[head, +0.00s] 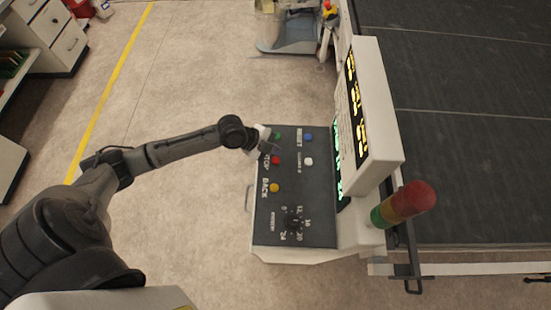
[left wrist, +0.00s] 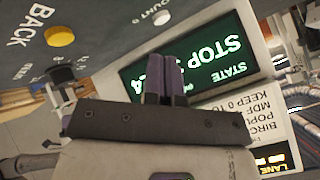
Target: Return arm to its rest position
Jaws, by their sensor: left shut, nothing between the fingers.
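My left arm reaches in from the left in the head view, and its gripper (head: 270,147) is over the upper left of the dark control panel (head: 262,232), close to the green button (head: 276,135) and red button (head: 276,160). I cannot tell whether the fingertips touch the panel. My right gripper is not in view.
The panel also bears a blue button (head: 308,137), white button (head: 308,161), yellow button (head: 274,188) and black knob (head: 293,222). A signal lamp (head: 404,204) stands right of it. A dark conveyor surface (head: 470,120) lies beyond. Floor (head: 190,90) left of the panel is clear.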

